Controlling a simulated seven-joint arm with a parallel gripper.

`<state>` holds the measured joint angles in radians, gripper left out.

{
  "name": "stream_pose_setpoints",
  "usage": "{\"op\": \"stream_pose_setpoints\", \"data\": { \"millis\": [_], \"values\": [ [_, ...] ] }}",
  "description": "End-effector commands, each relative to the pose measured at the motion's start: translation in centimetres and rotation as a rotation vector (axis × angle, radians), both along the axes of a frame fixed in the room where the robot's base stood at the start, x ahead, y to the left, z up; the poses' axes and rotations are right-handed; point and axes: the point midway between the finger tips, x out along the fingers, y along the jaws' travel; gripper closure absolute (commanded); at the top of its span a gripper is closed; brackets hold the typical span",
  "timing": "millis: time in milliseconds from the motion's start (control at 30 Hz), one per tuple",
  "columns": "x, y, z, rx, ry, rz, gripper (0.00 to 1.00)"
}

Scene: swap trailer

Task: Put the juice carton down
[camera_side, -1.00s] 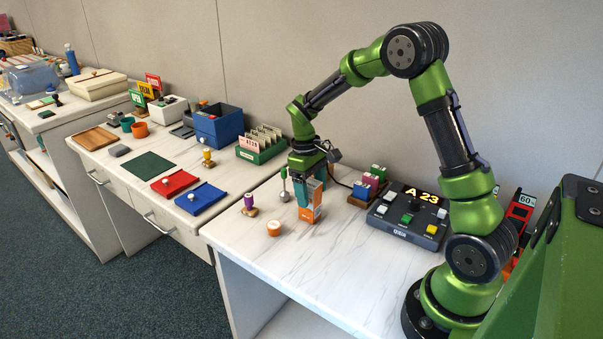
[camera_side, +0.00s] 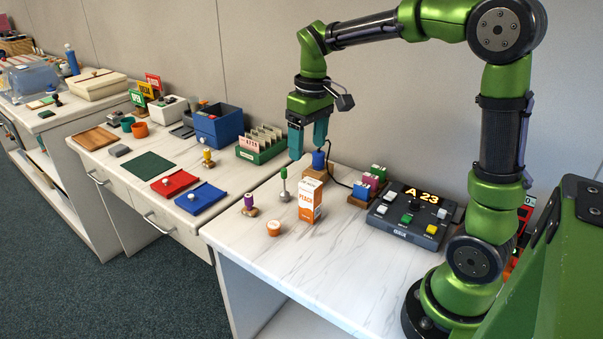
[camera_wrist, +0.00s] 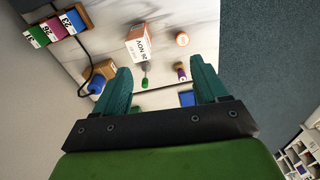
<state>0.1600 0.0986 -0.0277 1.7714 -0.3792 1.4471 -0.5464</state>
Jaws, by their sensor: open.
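The juice carton (camera_side: 309,206), white and orange with "PEACH" on its side, stands upright on the marble-topped counter (camera_side: 330,265). My gripper (camera_side: 308,152) is open and empty, above and slightly behind the carton, apart from it. In the wrist view the carton (camera_wrist: 137,43) shows its top with printed lettering, beyond the open teal fingers (camera_wrist: 160,88).
A control box (camera_side: 408,218) reading "A 23" is to the right.

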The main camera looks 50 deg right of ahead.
Motion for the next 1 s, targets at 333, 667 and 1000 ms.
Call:
{"op": "stream_pose_setpoints", "data": {
  "millis": [333, 667, 1000],
  "values": [
    [-9.8, 7.7, 2.8, 0.149, -0.401, -0.179, 0.28],
    [-13.2, 9.5, 1.8, 0.250, -0.540, -0.273, 0.28],
    [-13.2, 9.5, 1.7, 0.251, -0.540, -0.274, 0.28]
  ]
}}
